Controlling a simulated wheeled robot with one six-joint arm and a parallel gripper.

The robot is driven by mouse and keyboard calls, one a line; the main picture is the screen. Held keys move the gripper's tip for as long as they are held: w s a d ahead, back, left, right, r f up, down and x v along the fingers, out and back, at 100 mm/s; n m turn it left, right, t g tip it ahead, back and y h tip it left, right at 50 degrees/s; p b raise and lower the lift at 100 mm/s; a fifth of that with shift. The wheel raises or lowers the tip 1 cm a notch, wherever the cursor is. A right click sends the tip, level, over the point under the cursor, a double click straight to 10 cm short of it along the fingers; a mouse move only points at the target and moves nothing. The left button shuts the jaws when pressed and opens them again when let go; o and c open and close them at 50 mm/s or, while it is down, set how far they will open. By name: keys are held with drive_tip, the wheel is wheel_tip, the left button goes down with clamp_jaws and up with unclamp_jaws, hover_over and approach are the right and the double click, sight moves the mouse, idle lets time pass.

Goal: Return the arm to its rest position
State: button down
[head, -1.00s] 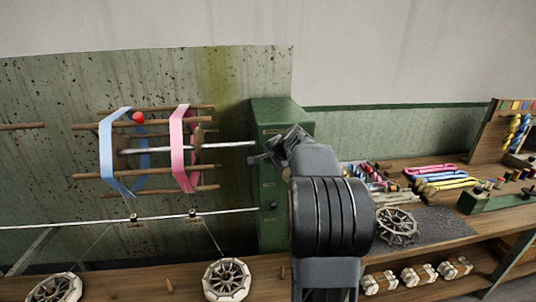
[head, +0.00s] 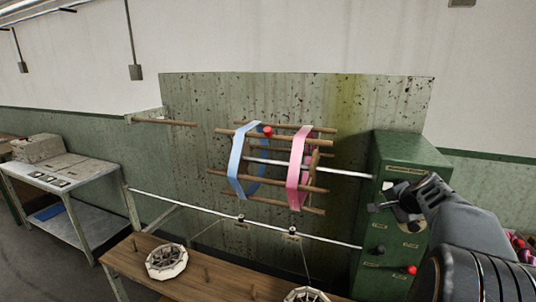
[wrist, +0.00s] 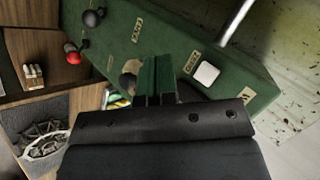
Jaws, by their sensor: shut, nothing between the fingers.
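My gripper (head: 374,207) is at the right of the head view, in front of the green cabinet (head: 395,150). It is shut and empty. My arm reaches in from the lower right corner and covers part of the cabinet front. In the wrist view my gripper (wrist: 156,62) points at the cabinet face, its two fingers together. I cannot tell how far the fingertips are from the face.
The cabinet carries a red knob (head: 411,270). A reel with a blue band (head: 237,160) and a pink band (head: 299,170) stands left of my gripper. A wooden bench (head: 215,268) holds wheels (head: 167,261). A grey table (head: 60,180) stands far left.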

drive_tip(key=s+a+f+n+g, duration=0.2)
drive_tip(key=s+a+n, duration=0.5)
drive_tip(key=s+a, duration=0.4)
drive_tip(key=s+a+f+n+g, duration=0.2)
drive_tip(key=s+a+f+n, duration=0.3)
drive_tip(key=s+a+n, duration=0.3)
drive_tip(key=s+a, duration=0.3)
drive_tip(key=a, duration=0.3)
drive_tip(key=shift+s+g, duration=0.25)
drive_tip(key=shift+g, duration=0.05)
drive_tip(key=shift+f, duration=0.1)
drive_tip(key=shift+d, duration=0.1)
